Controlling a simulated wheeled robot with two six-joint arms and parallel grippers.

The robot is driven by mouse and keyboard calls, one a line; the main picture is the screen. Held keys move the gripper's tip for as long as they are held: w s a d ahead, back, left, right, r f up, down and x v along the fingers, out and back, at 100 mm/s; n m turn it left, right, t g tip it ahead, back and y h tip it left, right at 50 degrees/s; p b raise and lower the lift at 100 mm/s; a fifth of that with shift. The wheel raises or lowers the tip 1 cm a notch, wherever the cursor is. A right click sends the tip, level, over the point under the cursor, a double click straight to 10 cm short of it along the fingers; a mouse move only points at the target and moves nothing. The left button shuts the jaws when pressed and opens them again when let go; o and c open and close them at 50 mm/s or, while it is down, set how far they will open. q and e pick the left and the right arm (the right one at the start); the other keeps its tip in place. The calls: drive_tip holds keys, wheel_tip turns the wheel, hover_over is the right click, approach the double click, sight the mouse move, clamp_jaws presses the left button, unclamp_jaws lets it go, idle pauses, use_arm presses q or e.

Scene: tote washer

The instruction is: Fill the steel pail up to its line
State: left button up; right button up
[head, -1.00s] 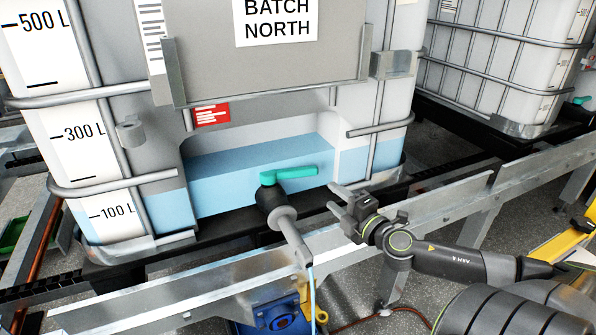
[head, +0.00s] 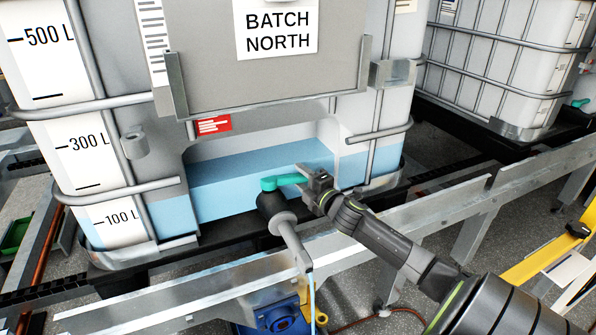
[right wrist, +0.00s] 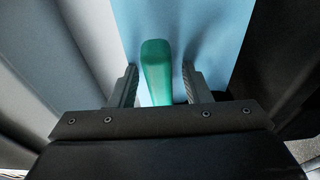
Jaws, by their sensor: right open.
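The tank's outlet valve (head: 270,204) is black with a teal lever handle (head: 270,184) pointing right across the front of the tank. Its grey spout (head: 291,240) slants down toward me. A thin pale blue line (head: 312,289) hangs below the spout end; I cannot tell whether it is liquid or a tube. My right gripper (head: 309,180) is at the handle's free end, with its jaws open. In the right wrist view the handle (right wrist: 158,75) stands between the two fingers (right wrist: 160,86), with a gap on each side. I cannot make out the steel pail or its line. My left gripper is out of view.
The caged tank (head: 160,120) labelled BATCH NORTH holds blue liquid low down. A steel rail (head: 420,216) runs in front of it. Below are a blue unit with an orange ring (head: 281,320) and a red cable (head: 385,311). Another caged tank (head: 500,60) stands at right.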

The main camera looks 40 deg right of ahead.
drive_tip(key=shift+w+d+p, duration=0.1)
drive_tip(key=shift+w+p, duration=0.25)
drive_tip(key=shift+w, duration=0.75)
clamp_jaws()
